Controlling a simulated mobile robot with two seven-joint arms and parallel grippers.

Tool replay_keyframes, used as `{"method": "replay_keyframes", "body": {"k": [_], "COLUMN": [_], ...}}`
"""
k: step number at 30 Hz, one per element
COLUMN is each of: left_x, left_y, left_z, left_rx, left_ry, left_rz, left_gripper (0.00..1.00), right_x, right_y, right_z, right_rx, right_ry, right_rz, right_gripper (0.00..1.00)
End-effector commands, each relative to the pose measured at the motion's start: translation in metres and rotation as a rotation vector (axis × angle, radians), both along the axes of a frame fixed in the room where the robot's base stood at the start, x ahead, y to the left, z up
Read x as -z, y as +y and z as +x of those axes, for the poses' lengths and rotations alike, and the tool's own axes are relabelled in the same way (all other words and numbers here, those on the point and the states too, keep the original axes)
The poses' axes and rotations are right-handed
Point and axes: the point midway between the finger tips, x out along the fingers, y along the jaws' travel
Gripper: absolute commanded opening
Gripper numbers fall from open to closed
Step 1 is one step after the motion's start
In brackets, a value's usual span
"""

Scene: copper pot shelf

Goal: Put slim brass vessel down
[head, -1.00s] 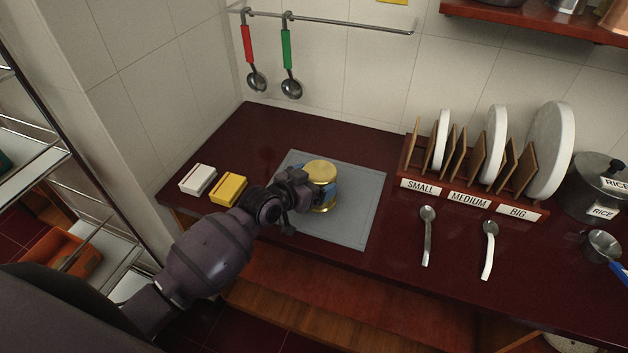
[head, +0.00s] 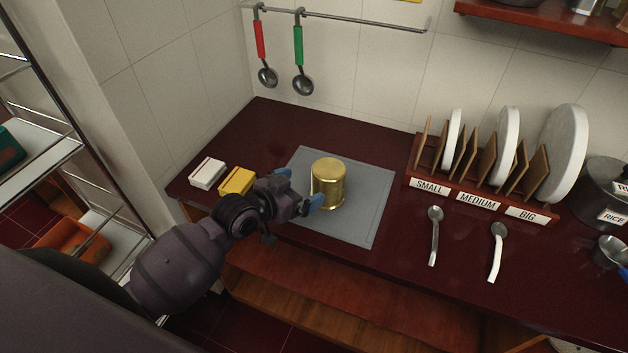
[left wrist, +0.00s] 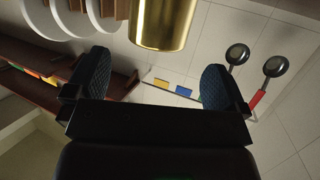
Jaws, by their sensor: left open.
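The slim brass vessel (head: 328,181) stands upright on the grey mat (head: 372,215) on the dark red counter. My left gripper (head: 299,190) is open just to the left of the vessel, with its blue fingertips apart from each other. In the left wrist view the vessel (left wrist: 163,22) shows at the top, beyond the open fingers (left wrist: 150,85), with nothing between them. My right gripper is not in view.
A yellow box (head: 237,181) and a white box (head: 207,173) sit left of the mat, close to my left arm. A plate rack (head: 481,200) and two spoons (head: 434,235) are to the right. Ladles (head: 303,85) hang on the wall. The counter behind the mat is clear.

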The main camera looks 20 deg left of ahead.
Motion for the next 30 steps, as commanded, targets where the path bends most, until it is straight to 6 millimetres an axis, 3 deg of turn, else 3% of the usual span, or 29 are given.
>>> {"method": "replay_keyframes", "body": {"k": [6, 16, 20, 24, 30], "left_x": [-0.009, -0.007, 0.020, 0.064, 0.110], "left_y": [0.012, 0.017, 0.025, 0.039, 0.057], "left_z": [-0.027, -0.039, -0.060, -0.102, -0.164], "left_rx": [0.000, -0.011, -0.079, -0.199, -0.341], "left_ry": [0.001, 0.008, 0.040, 0.100, 0.182], "left_rz": [0.000, -0.001, 0.007, 0.037, 0.101], "left_gripper": [1.00, 1.00, 1.00, 1.00, 1.00], "right_x": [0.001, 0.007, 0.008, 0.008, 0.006], "right_y": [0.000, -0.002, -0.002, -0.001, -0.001], "right_z": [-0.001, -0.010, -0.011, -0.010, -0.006], "right_rx": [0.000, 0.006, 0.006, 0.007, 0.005], "right_ry": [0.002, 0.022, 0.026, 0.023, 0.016], "right_rz": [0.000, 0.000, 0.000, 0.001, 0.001], "right_gripper": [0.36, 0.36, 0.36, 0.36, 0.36]}}
